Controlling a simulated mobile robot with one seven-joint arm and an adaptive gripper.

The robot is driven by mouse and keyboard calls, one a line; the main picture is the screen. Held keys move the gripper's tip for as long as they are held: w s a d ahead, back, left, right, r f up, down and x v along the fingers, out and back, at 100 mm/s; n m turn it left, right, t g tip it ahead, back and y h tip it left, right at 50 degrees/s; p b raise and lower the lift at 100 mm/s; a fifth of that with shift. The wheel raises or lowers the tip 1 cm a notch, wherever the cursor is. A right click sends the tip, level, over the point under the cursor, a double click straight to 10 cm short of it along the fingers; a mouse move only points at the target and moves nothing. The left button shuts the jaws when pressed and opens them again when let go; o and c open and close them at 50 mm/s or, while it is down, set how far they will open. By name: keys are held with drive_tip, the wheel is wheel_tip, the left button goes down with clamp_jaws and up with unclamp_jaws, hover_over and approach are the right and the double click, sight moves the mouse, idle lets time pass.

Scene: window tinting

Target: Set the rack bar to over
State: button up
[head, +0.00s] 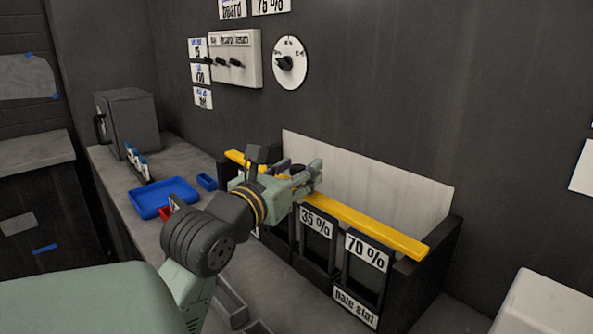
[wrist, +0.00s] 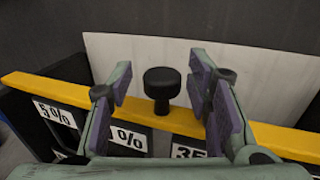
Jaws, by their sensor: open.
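The rack bar (head: 378,227) is a long yellow bar lying across the front top of the black rack (head: 432,262). It also spans the wrist view (wrist: 50,88), passing behind my gripper. A black round knob (wrist: 162,83) stands up at the bar, between my open fingers, with a gap on each side. My gripper (head: 308,178) is at the bar's middle in the head view and hides part of it. In the wrist view my gripper (wrist: 165,95) is open, with purple pads facing the knob. In the head view the knob cannot be made out clearly.
Dark panels labelled 35 % (head: 317,225) and 70 % (head: 367,252) stand in the rack under the bar. A pale board (head: 400,182) rises behind it. A blue tray (head: 163,198) and a grey box (head: 128,120) are on the bench to the left. A dial (head: 290,63) is on the wall.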

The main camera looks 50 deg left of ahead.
sight(297, 166)
wheel_tip(297, 166, up, 10)
idle(0.6)
idle(0.4)
